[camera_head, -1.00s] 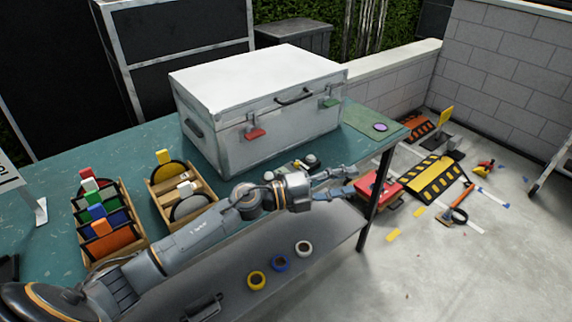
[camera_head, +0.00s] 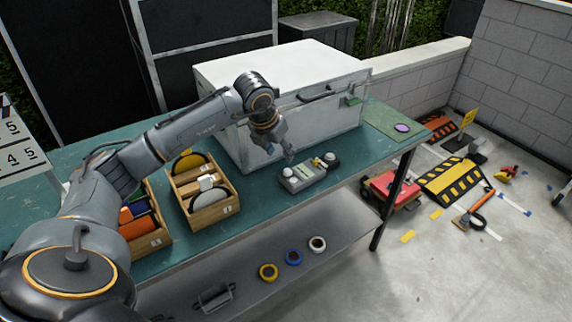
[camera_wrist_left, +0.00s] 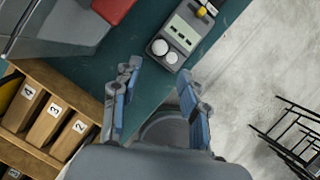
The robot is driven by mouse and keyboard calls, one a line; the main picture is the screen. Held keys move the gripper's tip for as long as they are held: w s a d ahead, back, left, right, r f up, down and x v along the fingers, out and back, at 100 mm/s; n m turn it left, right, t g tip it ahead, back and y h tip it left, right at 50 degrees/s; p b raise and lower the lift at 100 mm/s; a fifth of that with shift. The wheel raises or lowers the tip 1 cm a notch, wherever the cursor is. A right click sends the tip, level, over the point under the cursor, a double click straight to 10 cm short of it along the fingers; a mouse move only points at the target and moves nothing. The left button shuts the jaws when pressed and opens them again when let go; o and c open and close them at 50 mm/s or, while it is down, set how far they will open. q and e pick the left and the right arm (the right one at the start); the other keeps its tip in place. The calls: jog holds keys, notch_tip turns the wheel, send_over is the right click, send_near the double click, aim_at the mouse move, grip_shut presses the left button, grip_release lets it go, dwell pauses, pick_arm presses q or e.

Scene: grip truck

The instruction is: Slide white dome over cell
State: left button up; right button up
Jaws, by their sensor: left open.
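A grey device (camera_head: 304,177) lies on the green table in front of the white case. It has a white dome (camera_head: 288,172) at its left end, a yellow part near its middle and another pale round part (camera_head: 331,160) at its right end. In the left wrist view the device (camera_wrist_left: 184,30) shows two pale round parts side by side, one a white dome (camera_wrist_left: 160,47), and a yellow knob (camera_wrist_left: 201,11). Which part is the cell, I cannot tell. My left gripper (camera_head: 281,156) is open and empty, pointing down above the device's left end; its fingers (camera_wrist_left: 157,76) are apart. My right gripper is not in view.
The large white case (camera_head: 300,125) stands close behind my left gripper. Wooden racks (camera_head: 212,213) with discs stand to the left on the table (camera_head: 265,207). Table space in front of the device is clear.

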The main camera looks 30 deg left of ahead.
aim_at(287, 170)
pick_arm(q)
jog(key=p+x, duration=0.1)
jog(key=x, duration=0.7)
jog(key=shift+w+f, duration=0.15)
jog(key=shift+f, duration=0.25)
grip_shut()
